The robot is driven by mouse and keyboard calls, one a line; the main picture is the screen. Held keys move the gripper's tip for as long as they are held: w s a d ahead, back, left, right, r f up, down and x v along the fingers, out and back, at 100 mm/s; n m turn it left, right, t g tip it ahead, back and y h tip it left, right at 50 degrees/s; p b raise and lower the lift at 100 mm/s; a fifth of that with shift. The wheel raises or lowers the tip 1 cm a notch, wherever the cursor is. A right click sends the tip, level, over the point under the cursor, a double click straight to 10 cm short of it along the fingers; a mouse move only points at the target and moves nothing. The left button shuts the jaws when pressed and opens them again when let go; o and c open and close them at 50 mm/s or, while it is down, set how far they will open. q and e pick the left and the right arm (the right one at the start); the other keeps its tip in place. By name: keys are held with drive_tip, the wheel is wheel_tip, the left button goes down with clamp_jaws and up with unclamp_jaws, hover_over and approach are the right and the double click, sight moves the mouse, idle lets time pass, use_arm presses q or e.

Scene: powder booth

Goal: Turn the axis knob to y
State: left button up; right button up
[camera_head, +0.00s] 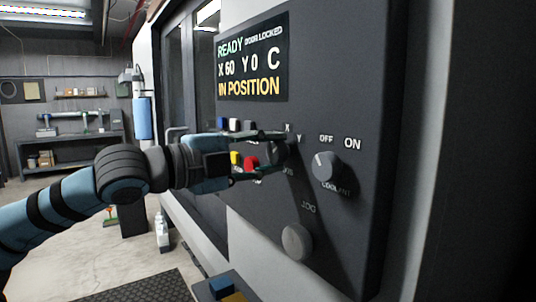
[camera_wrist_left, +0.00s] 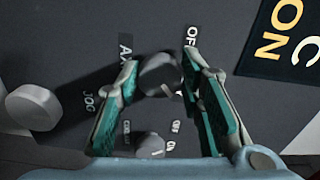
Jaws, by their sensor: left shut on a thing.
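The axis knob (camera_head: 280,153) is a dark round knob on the grey control panel, below the small X and Y labels in the head view. My left gripper (camera_head: 279,153) comes in from the left, with one finger above the knob and one below, shut on it. The left wrist view shows the dark knob (camera_wrist_left: 158,74) between the two teal-padded fingers (camera_wrist_left: 160,90). The fingers partly cover the lettering around it. I cannot clearly tell which label the knob points to. My right gripper is in neither view.
The coolant knob (camera_head: 326,166) sits close to the right, under OFF and ON. The jog knob (camera_head: 297,242) is below. White, yellow, red and blue buttons (camera_head: 236,158) lie behind my gripper. The display (camera_head: 252,62) reads READY, X 60, Y 0 and IN POSITION.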

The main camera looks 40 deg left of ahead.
use_arm(q)
drive_tip(key=shift+f, duration=0.1)
idle(0.4)
drive_tip(key=o, duration=1.2)
drive_tip(key=shift+s, duration=0.1)
drive_tip(key=shift+c, duration=0.2)
